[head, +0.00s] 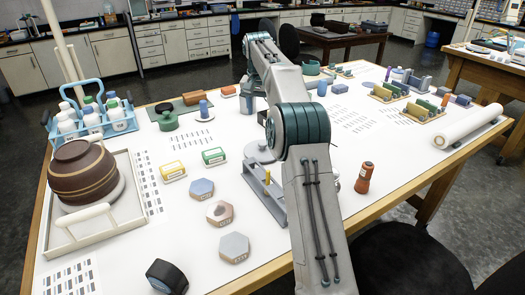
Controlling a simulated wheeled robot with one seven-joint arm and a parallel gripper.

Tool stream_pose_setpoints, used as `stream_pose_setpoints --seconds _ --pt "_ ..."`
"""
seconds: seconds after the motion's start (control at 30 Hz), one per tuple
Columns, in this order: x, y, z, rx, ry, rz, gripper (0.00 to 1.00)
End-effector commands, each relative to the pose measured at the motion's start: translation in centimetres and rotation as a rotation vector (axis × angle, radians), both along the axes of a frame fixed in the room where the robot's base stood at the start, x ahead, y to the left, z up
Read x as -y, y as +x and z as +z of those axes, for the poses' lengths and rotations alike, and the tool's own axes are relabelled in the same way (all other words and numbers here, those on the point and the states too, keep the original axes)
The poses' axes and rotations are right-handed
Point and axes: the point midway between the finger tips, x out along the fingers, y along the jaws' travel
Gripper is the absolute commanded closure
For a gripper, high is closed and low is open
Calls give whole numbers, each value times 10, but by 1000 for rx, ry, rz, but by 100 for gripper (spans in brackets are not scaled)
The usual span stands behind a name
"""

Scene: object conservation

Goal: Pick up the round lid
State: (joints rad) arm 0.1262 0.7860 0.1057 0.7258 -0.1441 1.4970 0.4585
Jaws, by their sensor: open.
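A pale grey round lid-like disc (258,153) with a small knob lies on the white table, partly hidden behind my arm and beside a grey rack. My arm rises from the lower middle, bends at a teal joint and reaches over the table's middle. Its far end dips behind my own links, so my gripper's fingers are hidden and their distance to either piece cannot be told.
A grey rack (265,197) stands close left of my arm, an orange-brown bottle (364,178) right of it. A brown bowl (82,172) sits on a handled tray (134,212) at left, near a blue bottle carrier (119,128). Hexagonal blocks (234,247) lie in front.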

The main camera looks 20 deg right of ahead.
Motion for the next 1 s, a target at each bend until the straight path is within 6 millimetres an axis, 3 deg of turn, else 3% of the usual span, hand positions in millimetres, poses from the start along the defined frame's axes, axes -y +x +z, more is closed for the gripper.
stream_pose_setpoints --seconds 0.17,0.5,0.83,1.0 --pt "5 8 -11 -3 3 -23 46" --pt "9 16 -72 -5 4 -22 46" --pt "11 20 -100 -4 4 -22 46" --pt "11 23 -126 -5 4 -22 46"
